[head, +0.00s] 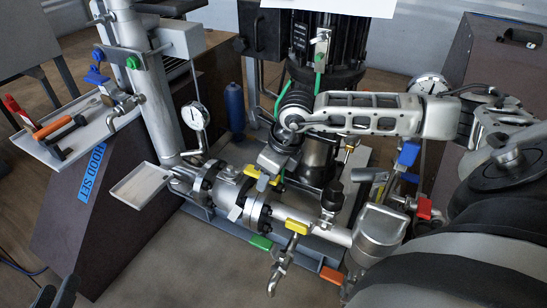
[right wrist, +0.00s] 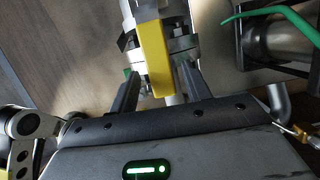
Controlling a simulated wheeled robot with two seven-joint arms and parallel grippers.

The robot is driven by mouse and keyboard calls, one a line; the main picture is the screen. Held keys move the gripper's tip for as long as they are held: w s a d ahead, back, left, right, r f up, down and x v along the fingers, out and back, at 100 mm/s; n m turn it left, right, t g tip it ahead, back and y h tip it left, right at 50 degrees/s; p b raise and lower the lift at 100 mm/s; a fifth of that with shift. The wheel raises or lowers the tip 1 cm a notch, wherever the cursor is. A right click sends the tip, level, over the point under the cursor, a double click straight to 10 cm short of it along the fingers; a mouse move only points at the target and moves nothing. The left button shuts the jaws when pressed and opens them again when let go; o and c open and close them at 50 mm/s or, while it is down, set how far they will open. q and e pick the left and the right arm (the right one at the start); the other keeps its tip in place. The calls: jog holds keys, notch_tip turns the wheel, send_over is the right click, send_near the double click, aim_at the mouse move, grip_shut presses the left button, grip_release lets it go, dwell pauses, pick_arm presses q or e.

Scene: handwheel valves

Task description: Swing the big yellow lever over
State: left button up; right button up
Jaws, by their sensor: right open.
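The big yellow lever (head: 250,171) sits on the flanged valve of the horizontal pipe in the head view, partly hidden by my right gripper (head: 264,176). In the right wrist view the yellow lever (right wrist: 153,58) is a thick bar reaching down between the two fingers of my right gripper (right wrist: 158,85). The fingers stand apart on either side of it, with visible gaps, so the gripper is open around the lever. My left gripper (head: 57,291) shows only in part at the bottom left corner, with its fingers apart and away from the valves.
A smaller yellow handle (head: 297,226) sits on a tap to the right along the pipe. Green (head: 261,242), orange (head: 332,275), red (head: 424,208) and blue (head: 409,153) handles are nearby. A pressure gauge (head: 195,116) stands behind. A tray (head: 80,128) with tools is at left.

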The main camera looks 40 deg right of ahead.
pick_arm(q)
jog(key=shift+r, duration=0.1)
pick_arm(e)
jog(key=shift+r, duration=0.1)
notch_tip(320, 180, up, 6)
jog(key=p, duration=0.4)
pick_arm(q)
notch_tip(320, 180, up, 4)
jog(key=shift+r, duration=0.1)
jog(key=shift+s+d, duration=0.1)
jog(key=s+f+p, duration=0.1)
jog(key=s+m+g+y+p, duration=0.1)
jog(key=s+p, duration=0.1)
jog(key=s+d+f+y+p, duration=0.1)
jog(key=s, duration=0.1)
jog(key=shift+s+f+g+p, duration=0.1)
jog(key=shift+f+g+p, duration=0.2)
jog(key=shift+f+g, duration=0.1)
pick_arm(e)
jog(key=v, duration=1.5)
jog(key=shift+s+r, duration=0.2)
jog(key=shift+r, duration=0.2)
